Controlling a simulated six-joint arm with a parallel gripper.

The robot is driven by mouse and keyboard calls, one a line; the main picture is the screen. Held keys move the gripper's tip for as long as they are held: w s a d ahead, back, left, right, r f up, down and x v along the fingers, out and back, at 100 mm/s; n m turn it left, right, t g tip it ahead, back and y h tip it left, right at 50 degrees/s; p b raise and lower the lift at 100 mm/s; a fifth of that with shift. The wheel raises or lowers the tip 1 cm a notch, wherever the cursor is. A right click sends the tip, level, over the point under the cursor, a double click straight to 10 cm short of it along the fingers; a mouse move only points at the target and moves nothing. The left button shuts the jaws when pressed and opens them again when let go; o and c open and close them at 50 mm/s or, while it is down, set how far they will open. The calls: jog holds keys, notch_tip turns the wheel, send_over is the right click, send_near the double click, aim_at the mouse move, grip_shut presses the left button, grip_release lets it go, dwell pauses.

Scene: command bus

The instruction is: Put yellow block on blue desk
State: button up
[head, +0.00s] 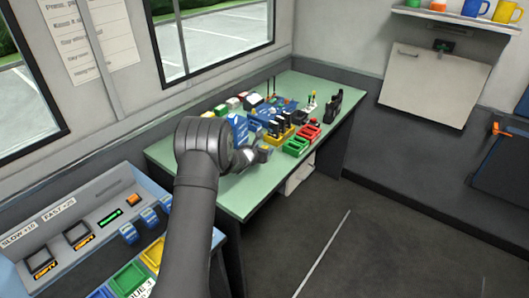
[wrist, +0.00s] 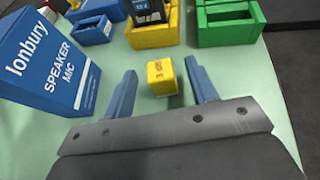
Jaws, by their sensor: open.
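A blue Ionbury speaker mic box (wrist: 48,62) stands left of the fingers. A yellow bin (wrist: 152,35) with a dark item and a green bin (wrist: 228,28) are beyond the block. Red bins (head: 307,132) stand farther along the table. The floor (head: 390,240) at right is clear.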

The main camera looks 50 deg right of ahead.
jog(key=shift+x, duration=2.45)
jog(key=shift+r, duration=0.1)
jog(key=c, duration=1.1)
grip_shut()
